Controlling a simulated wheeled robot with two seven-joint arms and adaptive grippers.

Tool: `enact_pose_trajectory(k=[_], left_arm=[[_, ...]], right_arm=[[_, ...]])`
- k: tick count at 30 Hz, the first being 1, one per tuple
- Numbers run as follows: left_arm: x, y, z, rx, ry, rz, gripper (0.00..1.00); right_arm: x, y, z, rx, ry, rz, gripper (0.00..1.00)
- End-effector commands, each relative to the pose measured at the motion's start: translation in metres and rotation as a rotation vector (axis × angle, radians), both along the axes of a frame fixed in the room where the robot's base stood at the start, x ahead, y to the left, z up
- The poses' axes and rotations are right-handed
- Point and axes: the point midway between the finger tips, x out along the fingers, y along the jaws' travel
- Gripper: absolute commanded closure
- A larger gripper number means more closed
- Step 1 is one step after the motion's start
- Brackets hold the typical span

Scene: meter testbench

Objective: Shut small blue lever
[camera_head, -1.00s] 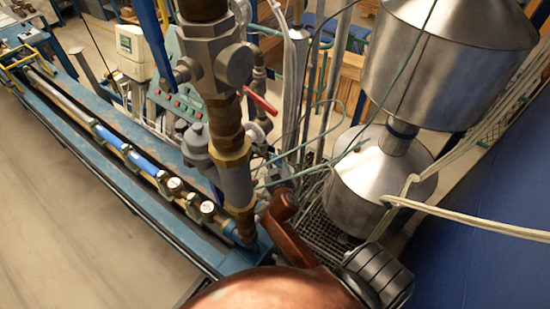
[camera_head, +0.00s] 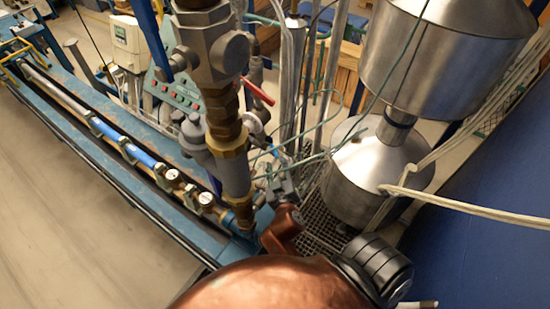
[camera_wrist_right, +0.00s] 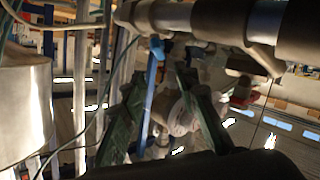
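The small blue lever (camera_wrist_right: 151,78) hangs as a narrow blue strip from a pipe fitting in the right wrist view. In the head view a small bit of blue (camera_head: 273,149) shows just beyond my gripper and may be the same lever. My right gripper (camera_head: 280,178) is beside the vertical pipe, partly hidden by my arm. In the wrist view its two dark green fingers (camera_wrist_right: 163,100) stand apart, with the lever in the gap between them as seen from there. I cannot tell whether they touch it. My left gripper is not in view.
A thick vertical pipe (camera_head: 231,165) stands left of my right gripper, with a red handle (camera_head: 258,92) above. A larger blue lever (camera_head: 153,40) is at upper left. Steel tanks (camera_head: 375,180) stand to the right, and a blue bench (camera_head: 110,175) runs left.

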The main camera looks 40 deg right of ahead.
Motion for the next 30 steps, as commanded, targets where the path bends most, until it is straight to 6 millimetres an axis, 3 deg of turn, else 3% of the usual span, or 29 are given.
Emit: enact_pose_trajectory(k=[12,17,27,30], left_arm=[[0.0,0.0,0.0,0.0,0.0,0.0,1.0],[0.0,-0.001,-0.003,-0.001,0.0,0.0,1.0],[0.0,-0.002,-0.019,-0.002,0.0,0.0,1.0],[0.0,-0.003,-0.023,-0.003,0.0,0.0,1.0]], right_arm=[[-0.009,0.005,0.003,0.0,-0.001,-0.001,0.72],[-0.001,-0.005,0.001,-0.014,-0.019,0.009,0.61],[0.057,-0.112,0.013,-0.062,-0.204,0.078,0.38],[0.068,-0.14,0.012,-0.057,-0.239,0.092,0.38]])
